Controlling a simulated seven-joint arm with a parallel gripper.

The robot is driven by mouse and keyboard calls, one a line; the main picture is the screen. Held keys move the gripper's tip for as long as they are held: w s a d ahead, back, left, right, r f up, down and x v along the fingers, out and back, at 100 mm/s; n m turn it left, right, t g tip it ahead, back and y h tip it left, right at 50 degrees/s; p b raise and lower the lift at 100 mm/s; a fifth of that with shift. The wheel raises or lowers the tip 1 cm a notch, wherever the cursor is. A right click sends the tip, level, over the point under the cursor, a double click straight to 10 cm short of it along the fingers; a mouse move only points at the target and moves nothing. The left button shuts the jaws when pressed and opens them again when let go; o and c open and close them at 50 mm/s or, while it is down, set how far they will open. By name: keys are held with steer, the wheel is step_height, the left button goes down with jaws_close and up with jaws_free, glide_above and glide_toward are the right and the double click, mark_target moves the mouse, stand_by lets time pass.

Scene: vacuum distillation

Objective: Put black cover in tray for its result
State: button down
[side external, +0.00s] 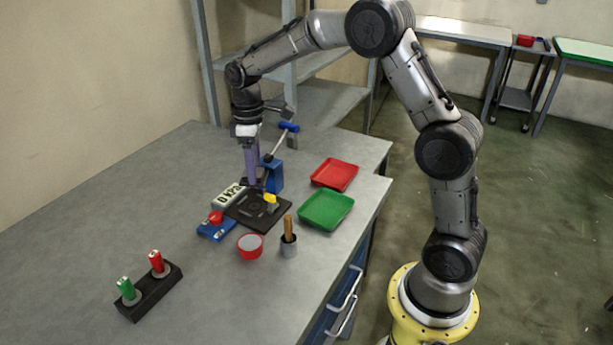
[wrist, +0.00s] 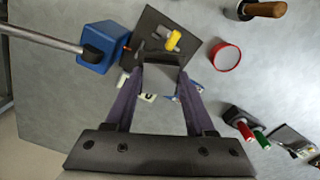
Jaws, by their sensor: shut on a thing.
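A green tray (side external: 326,225) lies right of the cover, and a red tray (side external: 334,188) lies behind the green one.
A blue pump with a lever (side external: 272,176) stands close behind my gripper. A display reading 0 kPa (side external: 228,195), a blue base with a red button (side external: 215,230), a red-rimmed bowl (side external: 251,258) and a holder with a wooden handle (side external: 289,245) surround the cover.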

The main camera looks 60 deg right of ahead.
steer(key=s+d+r+m, duration=0.2)
steer(key=s+d, duration=0.5)
steer(key=s, duration=0.4)
steer(key=s+d+r+m, duration=0.1)
steer(key=s+d+m, duration=0.2)
steer(key=s+d, duration=0.55)
glide_above(336, 177)
steer(key=s, duration=0.1)
steer(key=f, duration=0.5)
steer(key=a+f, duration=0.1)
steer(key=f, duration=0.2)
steer(key=shift+w+d+f, duration=0.4)
steer(key=shift+w+f, duration=0.05)
steer(key=shift+f, duration=1.8)
steer(key=shift+c, duration=1.2)
jaws_free()
steer(key=shift+f, duration=0.15)
